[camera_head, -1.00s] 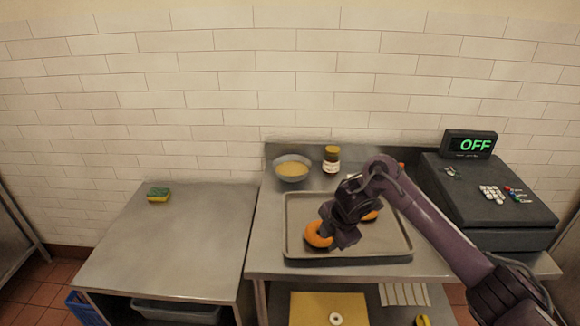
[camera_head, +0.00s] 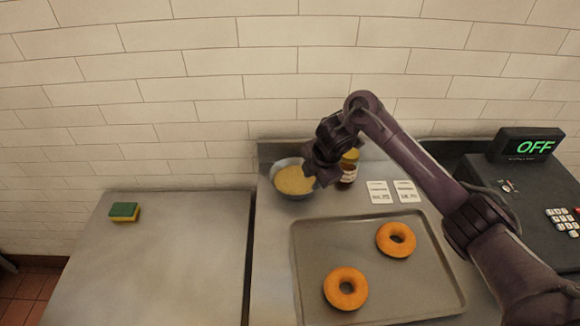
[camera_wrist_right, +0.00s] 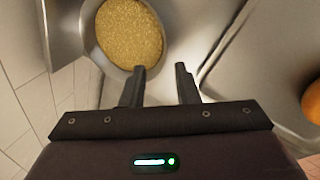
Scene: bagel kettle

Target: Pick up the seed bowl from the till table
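The seed bowl (camera_head: 293,180) is a grey metal bowl filled with yellow seeds, on the back left of the till table (camera_head: 270,250). My right gripper (camera_head: 312,180) is over the bowl's right side in the head view and hides part of that rim. In the right wrist view, the bowl (camera_wrist_right: 130,35) lies ahead, and the two fingers of my right gripper (camera_wrist_right: 160,75) are apart with nothing between them. The left fingertip overlaps the bowl's near rim; I cannot tell if it touches. My left gripper is not in view.
A jar (camera_head: 349,168) stands close behind my right gripper. A tray (camera_head: 300,262) with two bagels (camera_head: 346,288) (camera_head: 396,240) lies in front. Two white cards (camera_head: 391,191) and the till (camera_head: 530,200) are to the right. A sponge (camera_head: 124,211) sits on the otherwise clear left table (camera_head: 160,265).

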